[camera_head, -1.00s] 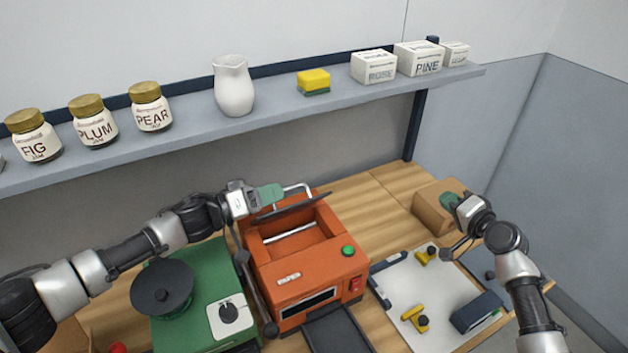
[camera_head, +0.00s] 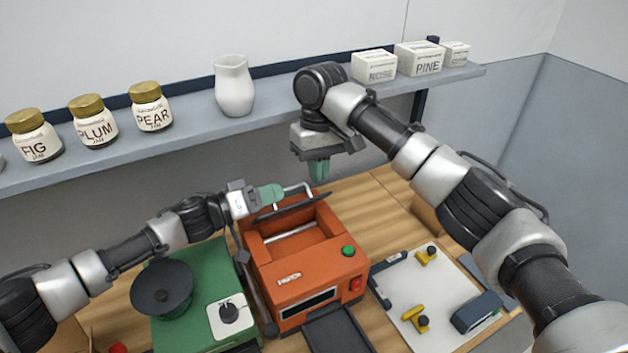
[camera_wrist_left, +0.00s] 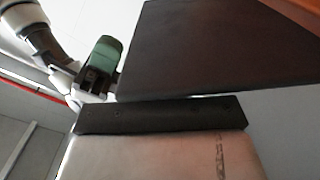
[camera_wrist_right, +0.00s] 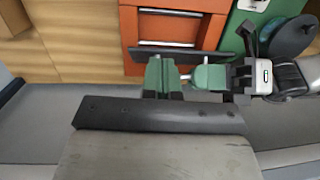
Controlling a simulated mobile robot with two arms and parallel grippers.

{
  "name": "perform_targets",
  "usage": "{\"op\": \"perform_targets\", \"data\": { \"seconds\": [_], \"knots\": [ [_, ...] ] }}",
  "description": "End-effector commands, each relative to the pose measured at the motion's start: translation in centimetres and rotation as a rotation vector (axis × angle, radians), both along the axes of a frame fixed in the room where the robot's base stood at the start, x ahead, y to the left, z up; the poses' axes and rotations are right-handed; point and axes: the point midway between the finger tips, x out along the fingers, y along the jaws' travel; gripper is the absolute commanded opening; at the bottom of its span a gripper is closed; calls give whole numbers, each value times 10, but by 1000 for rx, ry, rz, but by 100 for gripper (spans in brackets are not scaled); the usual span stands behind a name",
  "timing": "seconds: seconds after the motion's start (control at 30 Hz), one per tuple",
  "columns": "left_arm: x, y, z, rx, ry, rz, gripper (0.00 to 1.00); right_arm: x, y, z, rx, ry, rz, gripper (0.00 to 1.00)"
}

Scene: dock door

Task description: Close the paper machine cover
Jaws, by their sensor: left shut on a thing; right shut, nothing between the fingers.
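The orange paper machine (camera_head: 290,277) stands on the table with its top open. Its dark cover (camera_head: 308,204) is raised at the back, with a silver handle at its rear. The cover also shows as a large dark panel in the left wrist view (camera_wrist_left: 210,45) and edge-on in the right wrist view (camera_wrist_right: 207,57). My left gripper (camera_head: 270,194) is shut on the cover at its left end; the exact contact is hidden. My right gripper (camera_head: 319,172) points down behind the cover, shut and empty, near the left fingers in the right wrist view.
A shelf (camera_head: 180,133) with jars, a white pitcher and labelled boxes runs above the table. A green machine (camera_head: 185,305) stands left of the orange one. A white board (camera_head: 440,290) with yellow pieces lies to the right. My right arm crosses the space above the table.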

Motion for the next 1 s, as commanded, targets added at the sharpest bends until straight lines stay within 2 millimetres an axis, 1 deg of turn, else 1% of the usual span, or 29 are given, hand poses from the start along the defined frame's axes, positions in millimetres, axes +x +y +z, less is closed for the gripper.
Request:
{"op": "perform_targets", "data": {
  "seconds": [0.03,0.13,0.23,0.33,0.47,0.7,0.8,0.9,1.0],
  "knots": [
    [2,2,0,4,-6,5,0,8,4,16,-17,-18,0,0],
    [2,2,0,4,-6,5,0,18,8,38,-44,-41,2,0],
    [2,2,0,4,-6,5,0,23,9,50,-59,-53,1,0],
    [2,2,0,3,-5,5,0,24,10,50,-66,-56,2,0],
    [2,2,0,3,-5,5,0,23,8,35,-68,-55,3,0],
    [2,2,0,3,-5,5,0,19,7,-10,-66,-55,2,0],
    [2,2,1,3,-5,5,0,18,7,-25,-65,-55,2,0],
    [2,2,1,3,-5,5,0,17,6,-36,-65,-54,1,0],
    [2,2,1,3,-5,5,0,17,6,-42,-64,-56,2,0]
  ]
}}
